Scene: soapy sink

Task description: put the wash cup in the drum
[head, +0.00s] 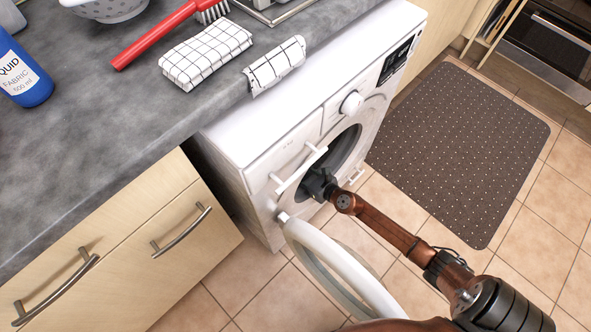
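The washing machine (262,140) stands under the counter with its round door (335,268) swung open toward me. The dark drum opening (346,146) shows behind the door. My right arm comes in from the lower right, and my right gripper (316,184) is at the lower left part of the drum opening. Its fingers are dark and partly hidden there, so I cannot tell whether they are open or hold anything. I cannot make out the wash cup. My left gripper is not in view.
The grey counter (110,130) holds a blue bottle (22,75), a red brush (155,36) and a folded checked cloth (206,54). Another checked cloth (276,66) hangs over the counter edge. A dark dotted mat (460,150) lies on the clear tiled floor at right.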

